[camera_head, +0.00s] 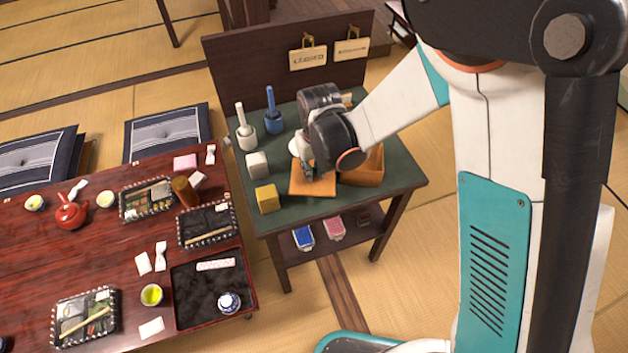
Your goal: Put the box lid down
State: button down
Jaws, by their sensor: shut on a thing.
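The box lid (300,187) is a flat orange-brown wooden panel over the middle of the small green-topped table. An open orange-brown box (364,174) stands just right of it, partly hidden by my arm. My gripper (308,171) points down at the lid and is shut on it. The fingertips are small and dark against the lid. I cannot tell whether the lid touches the tabletop or hangs slightly above it.
On the green table (348,204), a yellow block (267,198), a white block (257,165), a white-handled item (244,130) and a blue-handled item (273,117) stand left. Bare green top lies along the front. A dark panel (240,60) rises behind. A red table (60,240) with trays adjoins left.

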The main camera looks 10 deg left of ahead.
aim_at(316, 181)
jog(key=shift+f+b, duration=0.7)
jog(key=shift+f, duration=1.95)
jog(key=c, duration=1.5)
grip_release()
jog(key=shift+f, duration=0.1)
jog(key=r+p, duration=0.1)
jog(key=r, duration=0.3)
jog(key=r+p, duration=0.1)
jog(key=r, duration=0.3)
jog(key=s+d+r+p, duration=0.1)
jog(key=r, duration=0.3)
jog(key=shift+s+r+p, duration=0.1)
jog(key=shift+p, duration=0.2)
